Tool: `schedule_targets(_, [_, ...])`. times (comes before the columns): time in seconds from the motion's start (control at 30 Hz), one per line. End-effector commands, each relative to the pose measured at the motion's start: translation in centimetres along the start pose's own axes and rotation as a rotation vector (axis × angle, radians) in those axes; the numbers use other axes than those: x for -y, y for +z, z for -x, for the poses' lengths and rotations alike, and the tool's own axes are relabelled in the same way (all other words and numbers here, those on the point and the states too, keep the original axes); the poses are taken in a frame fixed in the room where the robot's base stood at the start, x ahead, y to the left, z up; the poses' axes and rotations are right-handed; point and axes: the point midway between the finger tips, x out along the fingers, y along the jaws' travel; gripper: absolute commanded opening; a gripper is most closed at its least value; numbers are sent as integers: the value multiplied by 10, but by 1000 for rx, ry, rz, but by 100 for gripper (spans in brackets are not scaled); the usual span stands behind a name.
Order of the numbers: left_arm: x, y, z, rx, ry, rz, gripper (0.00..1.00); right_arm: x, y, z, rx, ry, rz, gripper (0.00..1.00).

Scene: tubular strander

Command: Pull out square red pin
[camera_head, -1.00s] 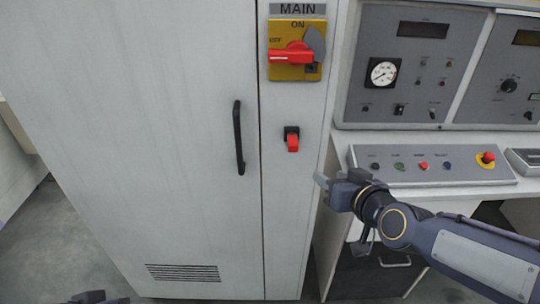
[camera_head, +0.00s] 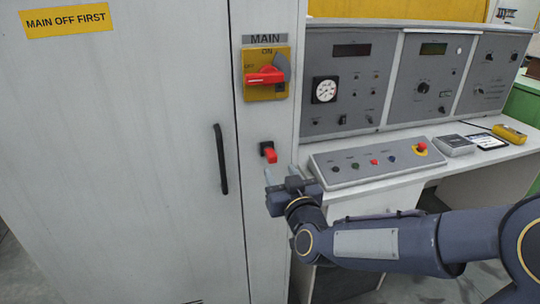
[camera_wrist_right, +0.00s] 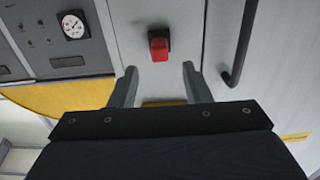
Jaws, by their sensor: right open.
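The square red pin (camera_head: 269,155) sits in a small black mount on the grey cabinet's narrow front panel, below the main switch. It also shows in the right wrist view (camera_wrist_right: 159,48), just beyond the fingertips and between their lines. My right gripper (camera_head: 281,174) is just below the pin in the head view, its fingers pointing up toward it. In the right wrist view the two fingers (camera_wrist_right: 157,78) are spread with nothing between them, apart from the pin. My left gripper is not in view.
A red rotary handle (camera_head: 265,76) on a yellow plate is above the pin. A black door handle (camera_head: 221,160) is to the left. A sloped button panel (camera_head: 365,162) and gauge consoles (camera_head: 345,80) stand close on the right.

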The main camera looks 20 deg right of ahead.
Motion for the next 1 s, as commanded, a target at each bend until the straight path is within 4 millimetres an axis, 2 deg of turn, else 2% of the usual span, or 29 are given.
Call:
schedule_targets(0.33, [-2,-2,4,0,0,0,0,0,0,-46,2,0,0,44])
schedule_targets(0.6, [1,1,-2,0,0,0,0,0,2,-76,1,0,0,44])
schedule_targets(1.0, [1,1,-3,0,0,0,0,0,0,-85,1,0,0,44])
